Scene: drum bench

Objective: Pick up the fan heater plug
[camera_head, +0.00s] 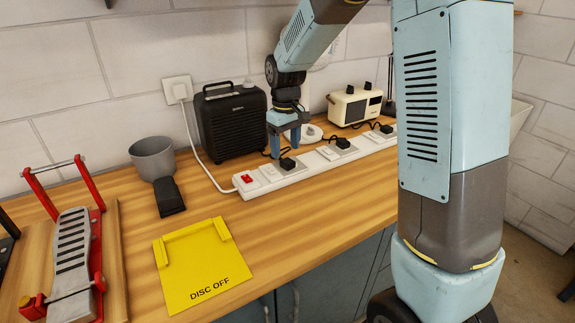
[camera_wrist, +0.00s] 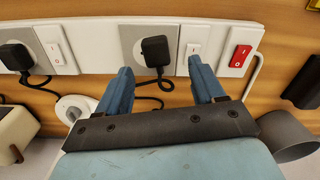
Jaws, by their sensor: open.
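A white power strip (camera_head: 315,163) lies along the bench with several black plugs in it. The black plug nearest its red switch (camera_head: 288,163) sits in a grey socket; this plug also shows in the wrist view (camera_wrist: 155,50), its black cord looping toward the wall. My gripper (camera_head: 284,150) is open and empty, pointing down at the strip beside this plug. In the wrist view my gripper (camera_wrist: 160,68) has its two blue fingers apart, with the plug between and just beyond their tips. I see no contact. I cannot tell for sure which appliance its cord feeds.
A black grilled appliance (camera_head: 232,122) stands left of my gripper, and a cream appliance (camera_head: 354,106) behind the strip. Another black plug (camera_wrist: 15,56) sits farther along the strip. A grey cup (camera_head: 153,158) and yellow DISC OFF plate (camera_head: 198,275) are left. Bench in front is clear.

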